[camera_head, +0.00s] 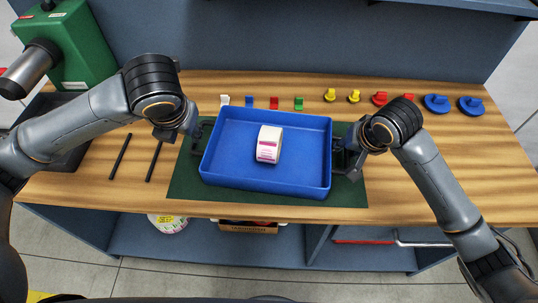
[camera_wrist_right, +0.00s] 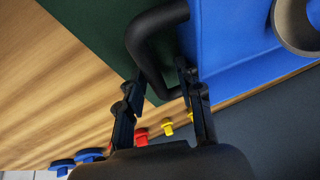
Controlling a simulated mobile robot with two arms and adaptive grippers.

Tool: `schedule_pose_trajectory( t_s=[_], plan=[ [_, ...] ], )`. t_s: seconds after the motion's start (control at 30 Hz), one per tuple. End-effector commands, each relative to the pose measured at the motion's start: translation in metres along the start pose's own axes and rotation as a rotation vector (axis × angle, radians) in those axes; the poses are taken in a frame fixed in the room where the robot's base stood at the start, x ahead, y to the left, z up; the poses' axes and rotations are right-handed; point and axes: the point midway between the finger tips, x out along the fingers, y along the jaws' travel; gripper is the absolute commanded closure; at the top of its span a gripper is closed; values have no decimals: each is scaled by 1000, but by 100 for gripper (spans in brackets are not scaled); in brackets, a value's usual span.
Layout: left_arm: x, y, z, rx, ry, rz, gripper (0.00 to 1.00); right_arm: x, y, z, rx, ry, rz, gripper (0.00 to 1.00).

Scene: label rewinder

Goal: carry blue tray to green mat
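The blue tray (camera_head: 222,166) is over the dark green mat (camera_head: 185,189), whose edges show around it; I cannot tell whether it touches the mat. A white label roll with pink print (camera_head: 268,144) stands inside the tray. My right gripper (camera_head: 347,160) is at the tray's right side. In the right wrist view its fingers (camera_wrist_right: 165,92) are apart, with the tray's black handle (camera_wrist_right: 143,42) reaching between them and no clear grip. My left gripper (camera_head: 196,135) is at the tray's left black handle; its fingers are too dark and small to read.
Two black rods (camera_head: 120,157) lie on the wooden bench left of the mat. Several coloured pegs and knobs (camera_head: 330,95) line the back. A green machine (camera_head: 75,45) stands at the back left. Bare bench lies at the right (camera_head: 470,160).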

Motion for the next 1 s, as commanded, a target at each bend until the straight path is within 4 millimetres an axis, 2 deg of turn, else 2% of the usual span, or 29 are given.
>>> schedule_pose_trajectory(
  t_s=[0.5,0.7,1.0],
  plan=[
    [0,0,0,0,-1,0,63,-98,0,-1,-1,5,-1,64],
    [0,0,0,0,-1,0,63,-113,0,0,0,2,0,64],
    [0,0,0,0,-1,0,63,-115,0,0,0,1,0,64]
  ],
)
